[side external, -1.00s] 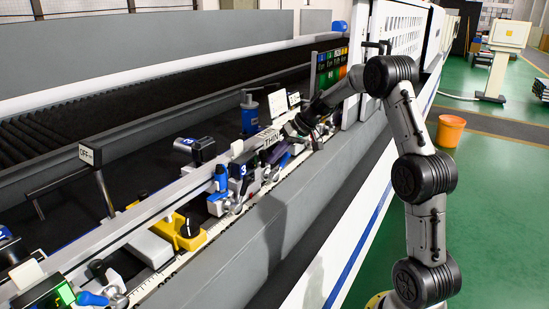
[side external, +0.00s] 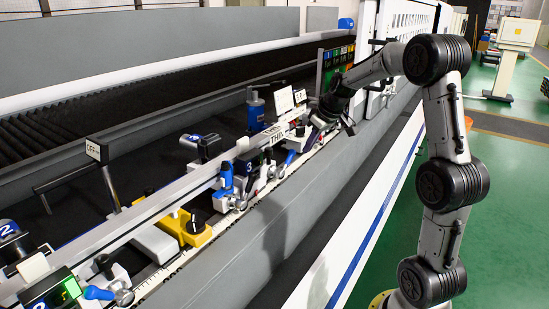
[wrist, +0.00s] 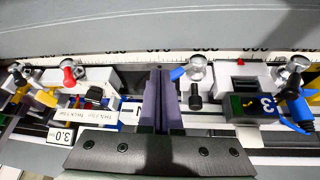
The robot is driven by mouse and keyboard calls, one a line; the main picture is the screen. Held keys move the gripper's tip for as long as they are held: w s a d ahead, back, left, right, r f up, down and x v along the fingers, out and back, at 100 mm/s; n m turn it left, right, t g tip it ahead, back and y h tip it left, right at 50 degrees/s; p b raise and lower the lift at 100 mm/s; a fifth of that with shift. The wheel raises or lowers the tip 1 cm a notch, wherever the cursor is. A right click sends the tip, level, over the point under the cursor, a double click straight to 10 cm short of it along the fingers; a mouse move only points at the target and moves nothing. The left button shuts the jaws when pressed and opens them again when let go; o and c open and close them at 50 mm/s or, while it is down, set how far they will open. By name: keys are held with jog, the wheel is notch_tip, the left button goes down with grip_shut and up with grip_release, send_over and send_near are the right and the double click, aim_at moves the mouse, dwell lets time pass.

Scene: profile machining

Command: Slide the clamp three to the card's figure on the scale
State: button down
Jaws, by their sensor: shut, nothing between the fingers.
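In the side view my gripper (side external: 338,118) is above the rail's far part.
Another clamp with a red lever (wrist: 85,78) is left of my fingers. A silver-and-black knob (wrist: 196,82) is just right of them. The grey ledge (side external: 240,235) in front is clear.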

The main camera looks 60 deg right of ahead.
aim_at(270, 164)
jog(key=a+r+n+t+h, duration=0.1)
jog(key=a+r+n, duration=0.15)
jog(key=a, duration=0.45)
jog(key=a+r+n+t, duration=0.1)
jog(key=a+n, duration=0.3)
jog(key=a, duration=0.2)
jog(key=shift+n, duration=0.25)
jog(key=x, duration=1)
jog(key=shift+w+f, duration=0.2)
jog(key=shift+w, duration=0.2)
jog(key=d, duration=0.1)
jog(key=w+d, duration=0.1)
jog(key=shift+w+d+r, duration=0.15)
jog(key=shift+w+d, duration=0.05)
jog(key=shift+d, duration=0.15)
jog(key=shift+w+d, duration=0.25)
jog(key=shift+d, duration=0.15)
jog(key=shift+d, duration=0.1)
jog(key=shift+d, duration=0.6)
jog(key=shift+a, duration=0.1)
